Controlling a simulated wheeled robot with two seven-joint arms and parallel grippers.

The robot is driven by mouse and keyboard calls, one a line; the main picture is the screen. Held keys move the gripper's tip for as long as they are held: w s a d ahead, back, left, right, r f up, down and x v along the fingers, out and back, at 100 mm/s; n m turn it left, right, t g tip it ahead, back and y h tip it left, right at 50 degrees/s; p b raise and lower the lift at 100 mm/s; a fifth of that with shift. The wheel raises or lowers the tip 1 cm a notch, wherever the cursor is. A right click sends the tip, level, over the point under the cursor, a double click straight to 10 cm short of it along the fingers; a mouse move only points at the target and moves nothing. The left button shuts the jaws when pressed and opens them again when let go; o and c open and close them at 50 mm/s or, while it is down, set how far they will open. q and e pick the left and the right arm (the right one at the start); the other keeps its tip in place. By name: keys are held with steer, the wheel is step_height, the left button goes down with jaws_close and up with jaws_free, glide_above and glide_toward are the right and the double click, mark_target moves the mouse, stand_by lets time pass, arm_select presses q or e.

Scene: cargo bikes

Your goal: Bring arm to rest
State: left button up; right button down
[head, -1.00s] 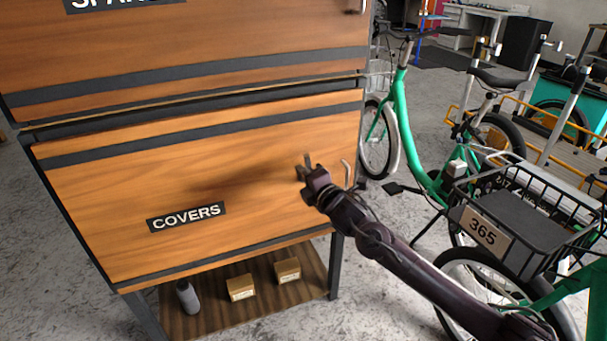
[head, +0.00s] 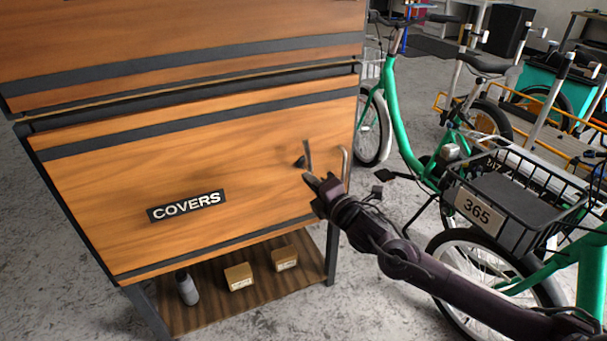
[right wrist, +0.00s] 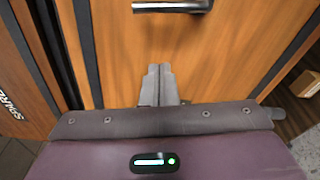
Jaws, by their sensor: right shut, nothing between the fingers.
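My right gripper (head: 308,160) is in front of the wooden COVERS panel (head: 110,195), near its right edge. In the right wrist view its two grey fingers (right wrist: 158,82) are together with nothing between them. The panel's metal handle (head: 345,163) stands just right of the gripper in the head view. The handle also shows at the top of the right wrist view (right wrist: 172,6), apart from the fingertips. The COVERS panel looks closed. My left gripper is in neither view.
A lower shelf (head: 210,308) holds a grey bottle (head: 187,288) and two small boxes (head: 238,277). A green cargo bike with a black basket (head: 530,205) marked 365 stands at the right, close behind my right arm. Grey floor is clear at the left.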

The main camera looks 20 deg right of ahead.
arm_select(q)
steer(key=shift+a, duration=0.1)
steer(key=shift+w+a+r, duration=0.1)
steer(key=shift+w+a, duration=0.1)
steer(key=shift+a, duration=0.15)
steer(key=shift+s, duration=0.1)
